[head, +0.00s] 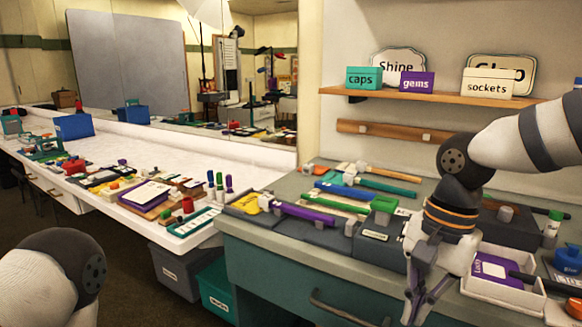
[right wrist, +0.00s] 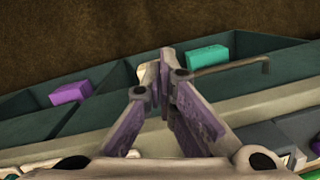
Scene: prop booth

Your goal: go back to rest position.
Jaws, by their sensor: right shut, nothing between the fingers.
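My right gripper (head: 418,308) hangs in front of the grey-green workbench (head: 262,262), fingers pointing down. In the right wrist view its fingers (right wrist: 166,78) are together with nothing between them. My left arm's rounded link shows at the lower left of the head view; the left gripper is out of view.
Below the right gripper, the wrist view shows a teal compartment with a purple block (right wrist: 70,93) and a teal block (right wrist: 208,57). A white tray (head: 508,296) with a purple card stands close right of the gripper. Coloured-handled tools cover the bench; a shelf (head: 435,97) holds labelled boxes.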

